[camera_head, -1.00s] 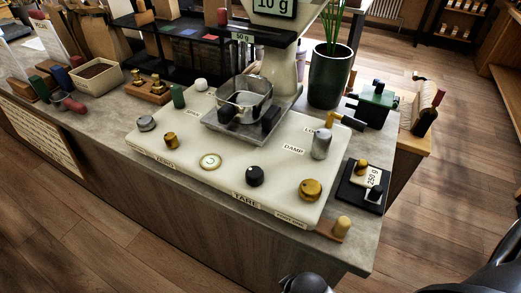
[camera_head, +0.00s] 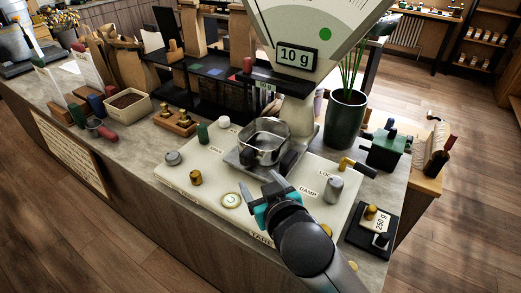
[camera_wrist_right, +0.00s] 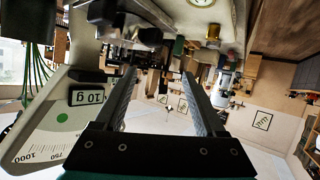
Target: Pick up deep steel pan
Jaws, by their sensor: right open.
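The deep steel pan (camera_head: 265,143) is a shiny, open metal vessel. It sits upright on the square metal plate (camera_head: 240,160) of the weighing scale, below the dial head. Dark blocks stand at its near side. My right gripper (camera_head: 261,183) comes in from the bottom, in front of the pan and apart from it. Its two fingers are spread with nothing between them; they also show in the wrist view (camera_wrist_right: 160,75). I cannot make out the pan clearly in the wrist view. My left gripper is not in view.
The scale's cream base (camera_head: 213,181) carries several knobs. Its dial head (camera_head: 320,30) with a "10 g" sign rises behind the pan. A dark green plant pot (camera_head: 344,122) and a green box (camera_head: 386,150) stand right. A black 250 g stand (camera_head: 370,232) is near the right edge.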

